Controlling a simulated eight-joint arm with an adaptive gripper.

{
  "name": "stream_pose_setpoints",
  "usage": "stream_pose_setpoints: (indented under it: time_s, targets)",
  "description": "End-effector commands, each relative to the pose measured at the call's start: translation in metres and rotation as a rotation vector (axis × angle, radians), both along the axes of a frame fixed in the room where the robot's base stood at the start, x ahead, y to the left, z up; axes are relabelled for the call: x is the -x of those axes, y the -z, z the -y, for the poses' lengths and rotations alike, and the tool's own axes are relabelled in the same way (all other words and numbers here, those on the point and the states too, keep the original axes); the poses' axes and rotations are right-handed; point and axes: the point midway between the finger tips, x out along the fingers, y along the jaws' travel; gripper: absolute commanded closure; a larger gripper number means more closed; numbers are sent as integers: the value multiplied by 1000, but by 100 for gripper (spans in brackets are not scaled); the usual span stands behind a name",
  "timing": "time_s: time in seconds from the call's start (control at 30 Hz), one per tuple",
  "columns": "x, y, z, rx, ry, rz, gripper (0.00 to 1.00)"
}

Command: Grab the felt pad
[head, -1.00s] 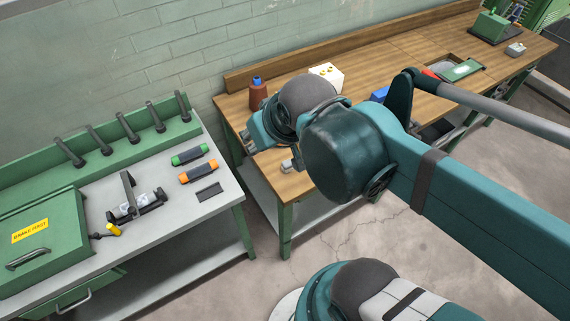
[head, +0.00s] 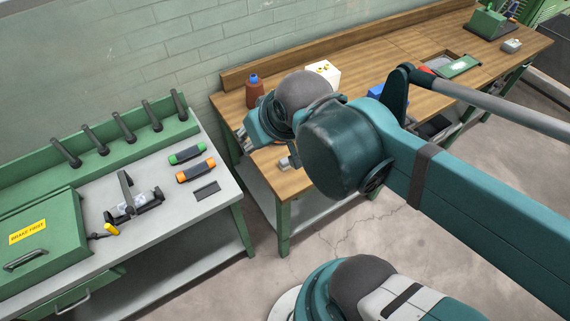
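A small flat dark grey rectangle (head: 207,191), which looks like the felt pad, lies on the pale top of the left bench near its right end. It lies just in front of an orange-and-black block, apart from it. My gripper (head: 243,134) is mostly hidden behind my teal wrist, over the near left corner of the wooden bench. It is to the right of the pad and well apart from it. Its fingertips do not show clearly, so I cannot tell whether it is open or shut.
On the left bench (head: 190,214) are an orange-and-black block (head: 196,171), a green-and-black block (head: 187,153), a dark bracket (head: 133,203), a yellow-handled tool (head: 110,230) and a green box (head: 40,244). A brown bottle (head: 254,91) stands on the wooden bench (head: 290,186). A gap separates the benches.

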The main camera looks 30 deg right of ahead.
Motion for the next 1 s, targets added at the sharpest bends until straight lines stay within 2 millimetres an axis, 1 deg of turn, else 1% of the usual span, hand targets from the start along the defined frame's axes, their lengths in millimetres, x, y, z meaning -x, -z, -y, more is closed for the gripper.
stream_pose_setpoints:
  time_s: [0.17, 0.37, 0.73, 1.0]
  targets:
    - [-5, 4, 3, -17, 34, -14, 62]
    - [-16, 14, 10, -57, 120, -51, 62]
    - [-41, 43, 30, -148, 344, -135, 62]
    - [-58, 68, 45, -206, 517, -191, 62]
